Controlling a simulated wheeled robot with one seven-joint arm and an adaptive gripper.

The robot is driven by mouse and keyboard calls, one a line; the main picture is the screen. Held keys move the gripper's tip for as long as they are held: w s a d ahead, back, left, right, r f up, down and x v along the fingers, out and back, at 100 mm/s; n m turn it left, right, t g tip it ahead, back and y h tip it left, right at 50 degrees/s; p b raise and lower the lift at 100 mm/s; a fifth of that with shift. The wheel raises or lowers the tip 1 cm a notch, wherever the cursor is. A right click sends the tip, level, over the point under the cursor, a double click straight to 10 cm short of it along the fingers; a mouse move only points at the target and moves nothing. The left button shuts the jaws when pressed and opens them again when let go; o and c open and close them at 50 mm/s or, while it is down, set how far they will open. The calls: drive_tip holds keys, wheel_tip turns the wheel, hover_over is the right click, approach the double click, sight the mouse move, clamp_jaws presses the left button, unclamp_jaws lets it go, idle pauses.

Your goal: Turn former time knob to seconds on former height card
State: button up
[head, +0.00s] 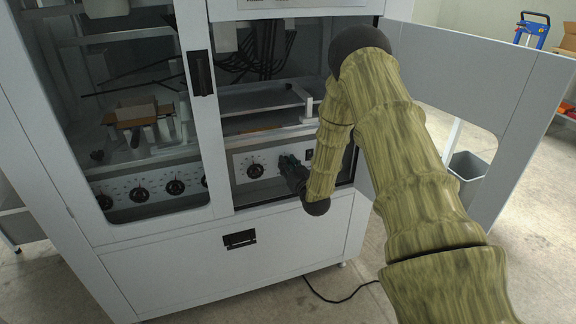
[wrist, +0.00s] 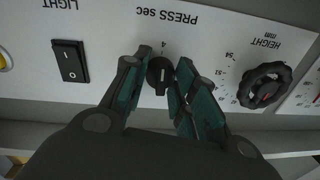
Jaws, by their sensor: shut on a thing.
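The former's time knob (wrist: 160,72), a small black knob marked PRESS sec, is on the white control panel (wrist: 110,30), which appears upside down in the wrist view. A digit that looks like 4 is beside it, and its white pointer mark runs up and down in the picture. My gripper (wrist: 160,80) is shut on this knob, with a green-padded finger on each side. In the head view my gripper (head: 290,172) is at the panel and hides the knob. I cannot make out a readable height card.
The black HEIGHT mm dial (wrist: 264,88) is right of my gripper in the wrist view, and the LIGHT switch (wrist: 70,60) is left. In the head view, the open door (head: 490,100) stands right of my arm and a cabinet post (head: 203,130) stands left.

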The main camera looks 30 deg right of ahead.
drive_tip(key=shift+s+f+m, duration=0.1)
drive_tip(key=shift+f+m, duration=0.15)
drive_tip(key=shift+m, duration=0.15)
drive_tip(key=o, duration=1.1)
drive_tip(key=shift+c, duration=0.2)
drive_tip(key=shift+r, duration=0.1)
drive_tip(key=s+a, duration=0.2)
drive_tip(key=s, duration=0.9)
drive_tip(key=shift+s, duration=0.35)
